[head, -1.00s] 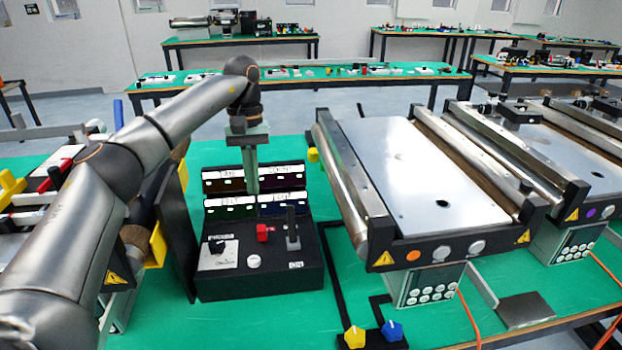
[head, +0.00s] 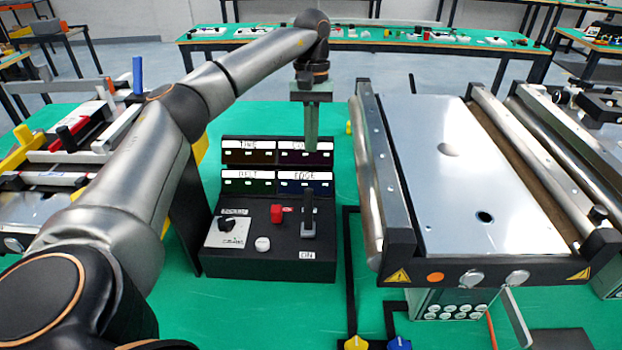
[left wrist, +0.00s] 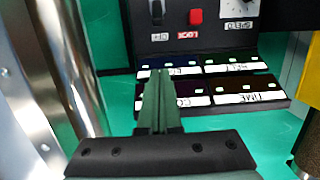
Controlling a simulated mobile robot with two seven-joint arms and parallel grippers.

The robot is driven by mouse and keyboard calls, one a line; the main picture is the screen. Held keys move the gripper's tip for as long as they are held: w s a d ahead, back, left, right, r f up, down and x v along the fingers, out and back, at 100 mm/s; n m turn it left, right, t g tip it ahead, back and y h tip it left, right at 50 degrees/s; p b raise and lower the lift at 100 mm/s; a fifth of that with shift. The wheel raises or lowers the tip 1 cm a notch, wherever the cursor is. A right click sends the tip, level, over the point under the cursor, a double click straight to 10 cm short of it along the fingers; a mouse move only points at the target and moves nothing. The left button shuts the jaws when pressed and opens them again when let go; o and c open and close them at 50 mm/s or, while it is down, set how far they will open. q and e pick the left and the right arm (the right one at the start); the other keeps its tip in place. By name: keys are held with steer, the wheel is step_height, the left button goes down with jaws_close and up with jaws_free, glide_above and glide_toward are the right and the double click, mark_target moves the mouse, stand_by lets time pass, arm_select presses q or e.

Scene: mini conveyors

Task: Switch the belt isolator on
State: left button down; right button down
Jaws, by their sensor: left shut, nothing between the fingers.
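The black control box (head: 270,266) stands on the green table. A dark lever (head: 307,212) rises from its right side, with an "ON" label (head: 307,255) in front of it; which way it is thrown I cannot tell. The lever also shows, partly cut off, at the top of the left wrist view (left wrist: 157,12). My left gripper (head: 311,148) points down over the upper right display panel, behind the lever and apart from it. Its fingers are together and empty, as the left wrist view shows too (left wrist: 160,74). My right gripper is not in view.
A red switch (head: 277,213), a white button (head: 263,244) and a black knob (head: 226,224) sit left of the lever. Labelled display panels (head: 249,188) stand behind. A conveyor (head: 480,190) is close on the right. A black upright plate (head: 190,220) is on the left.

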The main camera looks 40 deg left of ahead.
mark_target(309, 211)
arm_select(q)
steer(key=f, duration=0.3)
steer(key=s+f, duration=0.1)
steer(key=f, duration=0.1)
steer(key=d+f, duration=0.1)
steer(key=f, duration=0.2)
steer(key=shift+s+f, duration=0.15)
steer(key=shift+f, duration=0.2)
steer(key=shift+s+d+r, duration=0.1)
steer(key=shift+s+d, duration=0.1)
steer(key=shift+s+d+r+p, duration=0.55)
steer(key=shift+s+d+r, duration=0.2)
steer(key=shift+s+d, duration=0.3)
steer(key=shift+a, duration=0.1)
